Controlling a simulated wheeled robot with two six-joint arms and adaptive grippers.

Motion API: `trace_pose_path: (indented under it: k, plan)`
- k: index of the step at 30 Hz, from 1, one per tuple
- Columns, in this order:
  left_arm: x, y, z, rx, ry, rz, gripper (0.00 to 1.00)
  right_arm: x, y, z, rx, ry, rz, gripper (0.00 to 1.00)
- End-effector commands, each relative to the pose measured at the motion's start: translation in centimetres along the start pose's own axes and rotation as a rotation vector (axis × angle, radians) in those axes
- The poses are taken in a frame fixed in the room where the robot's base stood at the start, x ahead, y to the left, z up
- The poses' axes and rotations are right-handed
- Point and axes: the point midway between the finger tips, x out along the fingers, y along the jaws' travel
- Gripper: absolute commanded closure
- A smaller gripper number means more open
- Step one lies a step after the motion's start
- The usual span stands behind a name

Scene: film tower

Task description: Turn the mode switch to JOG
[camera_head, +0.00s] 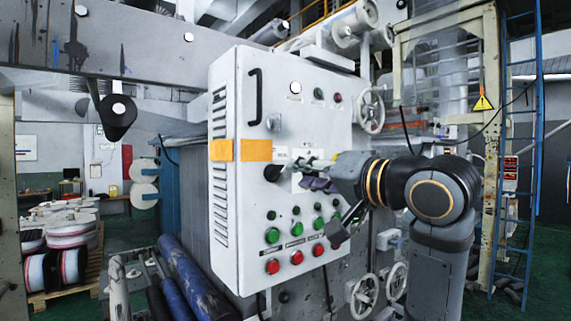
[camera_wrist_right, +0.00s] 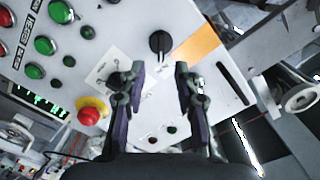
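A white control cabinet (camera_head: 227,200) fills the middle of the head view. A black rotary knob (camera_head: 272,173) sits on its front beside the orange band; it also shows in the right wrist view (camera_wrist_right: 160,42), beyond the fingertips. A second dark switch (camera_wrist_right: 114,79) on a white label plate is partly covered by a finger in the wrist view. I cannot read the labels, so I cannot tell which is the mode switch. My right gripper (camera_head: 310,174) is close in front of the panel, and in the wrist view (camera_wrist_right: 160,72) its fingers are apart and empty. My left gripper is out of view.
Green buttons (camera_head: 272,235) and red buttons (camera_head: 272,267) fill the lower panel. A red mushroom button (camera_wrist_right: 91,111) lies close to one finger in the wrist view. A door handle (camera_head: 255,97) projects from the upper panel.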

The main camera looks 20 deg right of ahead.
Motion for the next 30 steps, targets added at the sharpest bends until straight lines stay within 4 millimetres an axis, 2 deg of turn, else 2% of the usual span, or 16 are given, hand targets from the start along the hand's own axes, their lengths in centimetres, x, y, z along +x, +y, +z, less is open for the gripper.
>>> trace_pose_path:
  k: [1, 6, 9, 13, 20, 27, 30]
  plan:
    - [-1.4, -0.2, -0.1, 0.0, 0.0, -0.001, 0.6, 1.2, -0.5, -0.2, 0.005, -0.007, 0.0, 0.68]
    - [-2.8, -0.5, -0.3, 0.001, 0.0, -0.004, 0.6, 4.4, -0.3, -0.2, 0.004, -0.005, 0.0, 0.68]
    - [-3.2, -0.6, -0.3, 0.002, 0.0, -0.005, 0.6, 5.5, -0.2, -0.1, 0.002, -0.002, 0.0, 0.68]
    - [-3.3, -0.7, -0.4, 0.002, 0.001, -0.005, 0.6, 6.2, 0.0, 0.0, 0.0, 0.0, 0.001, 0.68]
    - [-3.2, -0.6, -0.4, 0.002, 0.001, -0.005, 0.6, 6.2, 0.0, 0.0, -0.001, 0.001, 0.001, 0.68]
    - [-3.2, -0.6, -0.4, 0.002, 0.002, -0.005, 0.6, 6.2, 0.0, 0.0, -0.001, 0.001, 0.001, 1.0]
    - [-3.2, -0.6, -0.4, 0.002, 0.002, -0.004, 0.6, 6.2, 0.0, 0.0, -0.002, 0.001, 0.001, 1.0]
